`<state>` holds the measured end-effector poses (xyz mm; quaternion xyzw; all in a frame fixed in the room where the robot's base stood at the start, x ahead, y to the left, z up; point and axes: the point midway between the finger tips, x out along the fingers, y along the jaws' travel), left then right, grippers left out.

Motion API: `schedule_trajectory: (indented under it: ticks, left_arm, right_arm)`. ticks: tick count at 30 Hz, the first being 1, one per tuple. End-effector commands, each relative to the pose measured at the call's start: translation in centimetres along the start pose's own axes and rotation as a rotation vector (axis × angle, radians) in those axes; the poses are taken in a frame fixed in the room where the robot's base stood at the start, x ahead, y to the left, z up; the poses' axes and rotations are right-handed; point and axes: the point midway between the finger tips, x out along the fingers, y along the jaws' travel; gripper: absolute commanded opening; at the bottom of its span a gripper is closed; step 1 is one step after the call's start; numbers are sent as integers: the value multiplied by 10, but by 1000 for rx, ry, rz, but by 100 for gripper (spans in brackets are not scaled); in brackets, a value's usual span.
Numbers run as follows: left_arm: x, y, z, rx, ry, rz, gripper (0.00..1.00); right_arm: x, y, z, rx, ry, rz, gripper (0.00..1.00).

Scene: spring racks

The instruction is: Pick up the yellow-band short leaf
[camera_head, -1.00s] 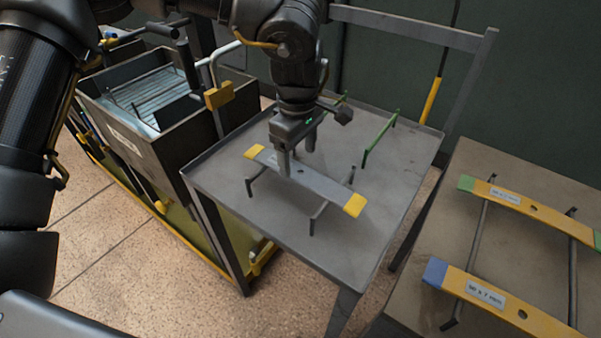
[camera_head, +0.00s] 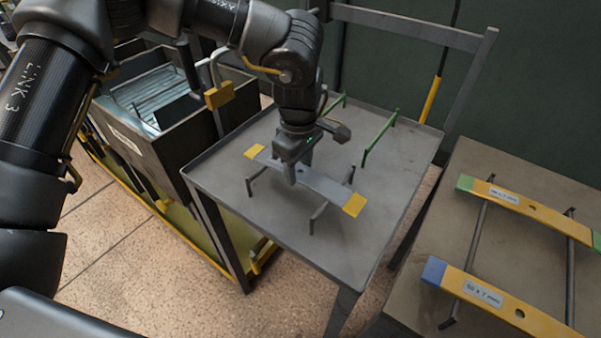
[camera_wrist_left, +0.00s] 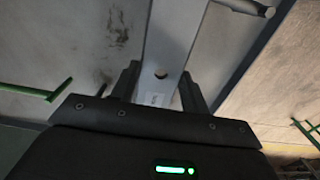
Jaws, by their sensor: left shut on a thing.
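The yellow-band short leaf (camera_head: 325,186) is a grey flat bar with yellow ends. It lies across dark rack posts on the grey metal table in the head view. My left gripper (camera_head: 297,180) reaches down from above and is shut on the leaf near its middle. In the left wrist view the leaf (camera_wrist_left: 172,45), with a hole and a small label, runs between the two fingers (camera_wrist_left: 160,88). The leaf still appears to be at the height of the rack posts. My right gripper does not show.
The grey table (camera_head: 226,196) has green posts (camera_head: 378,140) at its back right. A second table at right holds yellow bars, one with green ends (camera_head: 515,202) and one with a blue end (camera_head: 490,296). A dark bin (camera_head: 172,150) stands at left.

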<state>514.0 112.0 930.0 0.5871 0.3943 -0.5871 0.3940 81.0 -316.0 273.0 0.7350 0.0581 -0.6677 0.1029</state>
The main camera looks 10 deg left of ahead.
Motion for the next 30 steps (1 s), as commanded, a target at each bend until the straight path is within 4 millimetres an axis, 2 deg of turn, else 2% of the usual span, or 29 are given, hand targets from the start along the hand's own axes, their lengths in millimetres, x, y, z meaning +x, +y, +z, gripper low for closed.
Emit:
schedule_trajectory:
  ticks: [1, 2, 11, 17, 20, 30]
  left_arm:
    - [0, 0, 0, 0, 0, 0, 9]
    - [-2, 0, 0, 0, 0, 2, 4]
    - [-4, 1, 0, 0, 0, 3, 4]
    - [-20, 2, 0, 0, 0, 5, 4]
    - [-35, 2, 0, 1, 0, 6, 4]
    - [-91, -47, 14, 3, -1, 5, 4]
  right_arm:
    - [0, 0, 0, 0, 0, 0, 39]
    - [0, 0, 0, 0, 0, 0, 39]
    - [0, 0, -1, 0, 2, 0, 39]
    - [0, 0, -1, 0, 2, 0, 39]
    - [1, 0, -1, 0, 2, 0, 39]
    - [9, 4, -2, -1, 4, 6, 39]
